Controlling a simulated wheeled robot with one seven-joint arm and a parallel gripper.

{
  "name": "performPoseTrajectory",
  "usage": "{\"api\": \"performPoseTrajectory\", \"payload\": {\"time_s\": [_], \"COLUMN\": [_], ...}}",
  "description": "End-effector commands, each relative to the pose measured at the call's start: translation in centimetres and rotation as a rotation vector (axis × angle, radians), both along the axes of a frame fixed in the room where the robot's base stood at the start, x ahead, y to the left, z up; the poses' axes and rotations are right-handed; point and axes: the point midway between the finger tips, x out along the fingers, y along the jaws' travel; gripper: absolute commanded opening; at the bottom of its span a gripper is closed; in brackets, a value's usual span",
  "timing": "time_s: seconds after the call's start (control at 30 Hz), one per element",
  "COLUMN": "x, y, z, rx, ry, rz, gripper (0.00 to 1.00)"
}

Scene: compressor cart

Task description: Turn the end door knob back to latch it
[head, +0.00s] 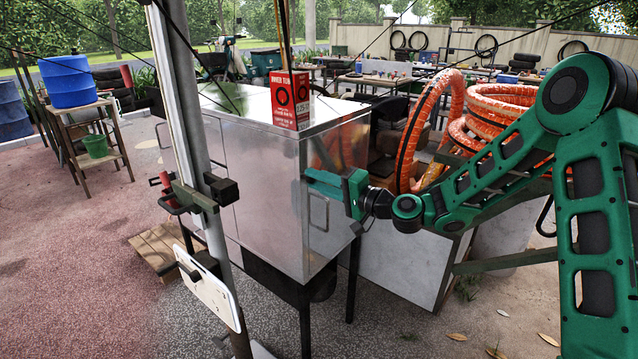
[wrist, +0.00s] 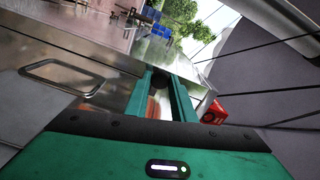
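The metal cabinet (head: 262,190) stands in the middle of the head view, with its end door (head: 335,225) facing right. A recessed pull handle (head: 319,212) shows on that door, and in the wrist view (wrist: 70,76). My gripper (head: 318,181) is at the upper part of the end door, its fingers pointing at the door. In the wrist view the two green fingers (wrist: 163,84) stand apart, with a dark rounded piece, perhaps the knob, between their tips. The fingers hide the knob in the head view. I cannot tell whether they grip it.
A red box (head: 290,98) stands on the cabinet top, and shows in the wrist view (wrist: 214,113). Orange coils (head: 480,120) lie behind my arm. A metal post (head: 190,150) rises in front of the cabinet. A blue drum (head: 68,82) sits on a wooden stand at left. Open ground lies at front left.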

Motion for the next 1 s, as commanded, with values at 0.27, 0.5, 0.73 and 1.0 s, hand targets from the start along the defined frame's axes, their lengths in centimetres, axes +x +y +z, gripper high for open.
{"api": "performPoseTrajectory", "payload": {"time_s": [0.27, 0.5, 0.73, 1.0], "x": [0.1, -0.4, -2.8, -5.5], "y": [-0.1, -0.8, -4.0, -7.5], "z": [-0.1, -0.1, -0.2, -0.2], "rx": [-0.002, -0.001, -0.002, -0.002], "ry": [0.0, 0.002, 0.003, 0.003], "rz": [-0.003, -0.003, -0.006, -0.006], "gripper": [0.41, 0.41, 0.41, 0.41]}}
